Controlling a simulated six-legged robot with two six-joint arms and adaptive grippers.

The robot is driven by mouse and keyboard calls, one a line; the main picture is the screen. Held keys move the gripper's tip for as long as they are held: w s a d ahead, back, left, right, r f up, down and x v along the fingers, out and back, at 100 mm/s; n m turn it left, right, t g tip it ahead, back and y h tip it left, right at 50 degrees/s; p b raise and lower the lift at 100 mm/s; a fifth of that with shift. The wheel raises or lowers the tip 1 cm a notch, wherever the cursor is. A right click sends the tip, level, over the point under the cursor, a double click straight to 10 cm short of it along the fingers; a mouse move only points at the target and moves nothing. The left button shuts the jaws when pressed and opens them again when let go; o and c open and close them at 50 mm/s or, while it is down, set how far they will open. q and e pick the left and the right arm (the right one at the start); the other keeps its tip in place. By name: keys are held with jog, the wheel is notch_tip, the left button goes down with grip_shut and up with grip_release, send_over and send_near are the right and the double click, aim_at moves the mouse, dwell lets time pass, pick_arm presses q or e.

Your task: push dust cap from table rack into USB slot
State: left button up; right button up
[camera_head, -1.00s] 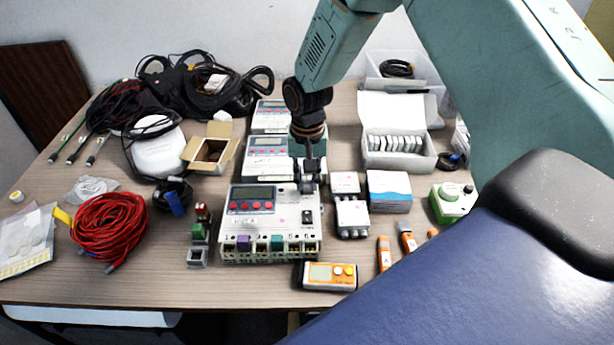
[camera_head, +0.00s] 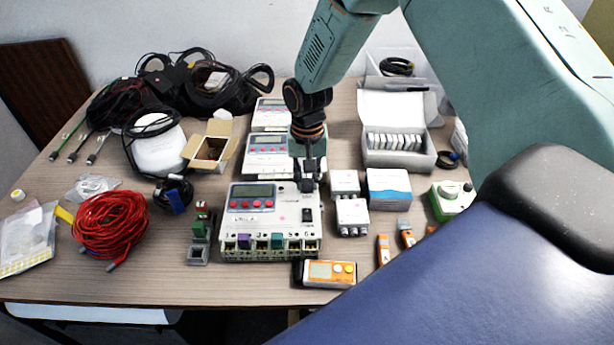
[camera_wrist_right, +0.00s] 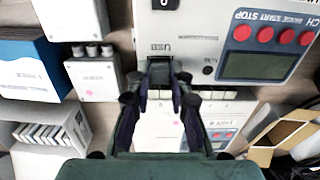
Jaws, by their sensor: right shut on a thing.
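A white logger box (camera_head: 265,218) with a grey display and red buttons stands near the table's front middle. My right gripper (camera_head: 307,186) is over its upper right part, pointing down. In the right wrist view, the fingertips (camera_wrist_right: 161,80) are shut on a small dark piece that looks like the dust cap (camera_wrist_right: 160,70). It is at the box's edge, beside the printed "USB" label. The fingers hide the slot, so I cannot tell how deep the cap sits. A small table rack (camera_head: 199,245) with green and red pieces stands left of the box. My left gripper is out of view.
Two similar boxes (camera_head: 266,158) stand behind. Small white boxes (camera_head: 351,215) and a blue-white box (camera_head: 389,190) stand close on the right. An orange handheld meter (camera_head: 328,272) lies in front. A red cable coil (camera_head: 110,222) lies left.

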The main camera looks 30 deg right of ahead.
jog(key=shift+f, duration=0.2)
dwell(0.4)
jog(key=o, duration=0.8)
jog(key=shift+o, duration=1)
jog(key=shift+r+p, duration=0.1)
jog(key=shift+p, duration=0.2)
jog(key=shift+r+p, duration=3.45)
jog(key=shift+p, duration=0.15)
jog(key=shift+f, duration=0.1)
